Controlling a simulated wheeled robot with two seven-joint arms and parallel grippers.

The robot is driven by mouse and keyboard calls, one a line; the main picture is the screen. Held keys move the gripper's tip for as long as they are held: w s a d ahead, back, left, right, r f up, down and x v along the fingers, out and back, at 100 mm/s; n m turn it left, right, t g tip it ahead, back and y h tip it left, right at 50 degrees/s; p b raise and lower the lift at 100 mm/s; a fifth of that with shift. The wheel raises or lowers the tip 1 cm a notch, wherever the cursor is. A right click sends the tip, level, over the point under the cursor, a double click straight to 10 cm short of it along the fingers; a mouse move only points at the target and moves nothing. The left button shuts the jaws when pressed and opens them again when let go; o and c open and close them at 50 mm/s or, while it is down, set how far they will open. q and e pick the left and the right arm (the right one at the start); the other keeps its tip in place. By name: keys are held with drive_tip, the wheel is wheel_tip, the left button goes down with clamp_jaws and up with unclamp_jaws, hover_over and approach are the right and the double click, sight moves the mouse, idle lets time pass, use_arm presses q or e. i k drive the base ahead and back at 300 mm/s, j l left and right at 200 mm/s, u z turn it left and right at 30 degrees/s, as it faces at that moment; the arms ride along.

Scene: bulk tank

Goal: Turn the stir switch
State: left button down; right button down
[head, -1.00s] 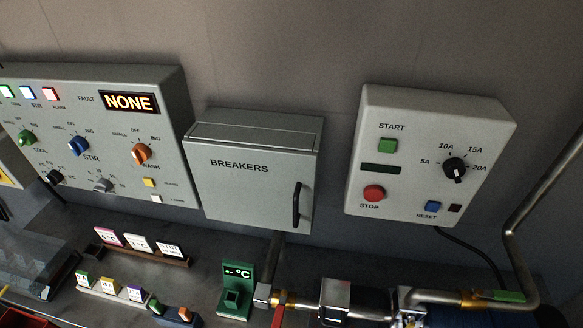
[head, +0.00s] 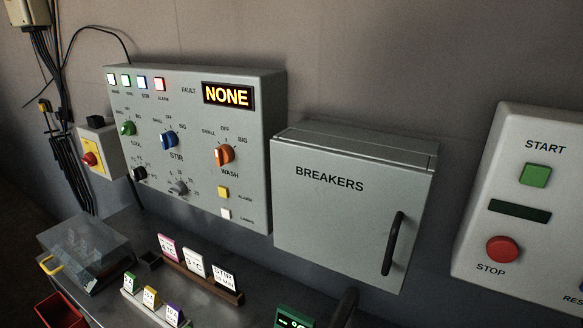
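The stir switch is a blue rotary knob (head: 169,139) on the grey control panel (head: 262,120), above the label STIR. SMALL, OFF and BIG are marked around it; its pointer looks near the top, but the exact setting is too small to tell. A green knob (head: 128,128) is to its left and an orange WASH knob (head: 224,155) to its right. The fault display (head: 228,95) reads NONE. Neither of my grippers is in view.
A grey BREAKERS box (head: 340,225) with a black handle is right of the panel. A START/STOP box (head: 475,200) stands at the right edge. A clear case (head: 85,258) and card holders (head: 200,275) occupy the bench below.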

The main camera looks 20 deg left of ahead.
sight(169, 140)
drive_tip(key=u, duration=1.3)
